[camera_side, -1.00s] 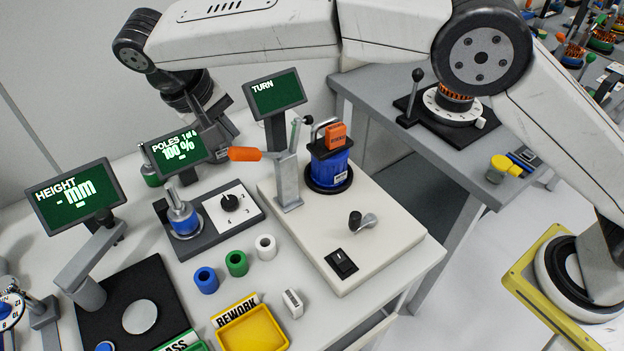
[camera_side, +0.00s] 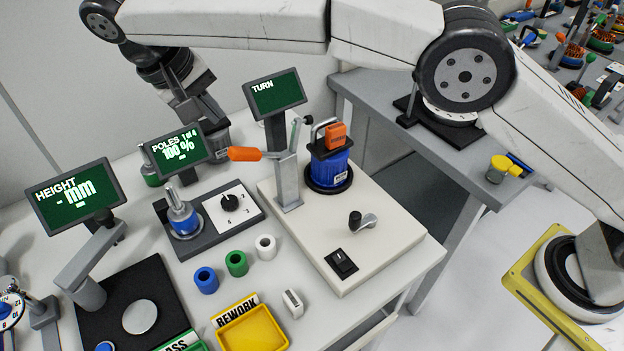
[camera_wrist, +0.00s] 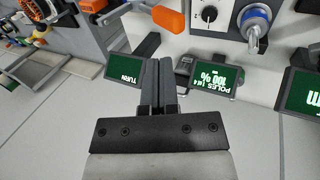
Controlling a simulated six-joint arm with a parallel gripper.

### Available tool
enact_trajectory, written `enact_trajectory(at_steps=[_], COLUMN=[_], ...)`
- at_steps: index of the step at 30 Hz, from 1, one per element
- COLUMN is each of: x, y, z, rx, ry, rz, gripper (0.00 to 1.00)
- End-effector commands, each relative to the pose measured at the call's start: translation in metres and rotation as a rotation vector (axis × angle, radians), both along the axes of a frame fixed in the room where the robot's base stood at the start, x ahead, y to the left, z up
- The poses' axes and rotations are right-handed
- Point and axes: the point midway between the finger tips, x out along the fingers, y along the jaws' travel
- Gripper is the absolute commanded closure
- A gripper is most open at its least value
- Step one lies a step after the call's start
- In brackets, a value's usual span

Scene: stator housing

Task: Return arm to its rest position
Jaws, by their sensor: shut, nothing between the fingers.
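My gripper (camera_wrist: 158,64) is shut and empty in the wrist view, with its two dark fingers side by side. In the side view my arm reaches across the top, with its wrist at the upper left behind the screens; the fingertips cannot be made out there. The blue stator housing (camera_side: 330,172) stands upright in the fixture on the pale base, with an orange lock (camera_side: 336,136) at its top. My gripper is apart from it.
The TURN screen (camera_side: 275,94), POLES screen (camera_side: 177,150) and HEIGHT screen (camera_side: 74,196) stand along the bench. A yellow REWORK tray (camera_side: 252,331) and coloured rings (camera_side: 237,263) lie in front. A grey side table (camera_side: 400,88) stands behind.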

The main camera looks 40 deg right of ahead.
Motion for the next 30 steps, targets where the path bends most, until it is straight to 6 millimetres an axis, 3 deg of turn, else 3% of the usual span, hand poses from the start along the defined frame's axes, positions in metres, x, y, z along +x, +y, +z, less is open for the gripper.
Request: enact_trajectory(at_steps=[8,13,22,30], x=[0.004,0.016,0.037,0.039], y=[-0.007,-0.026,-0.084,-0.141], z=[-0.002,-0.007,-0.025,-0.042], rx=[0.014,0.057,0.188,0.297], ry=[0.002,0.005,-0.008,-0.053], rz=[0.006,0.025,0.081,0.114], gripper=[1.0,1.0,1.0,1.0])
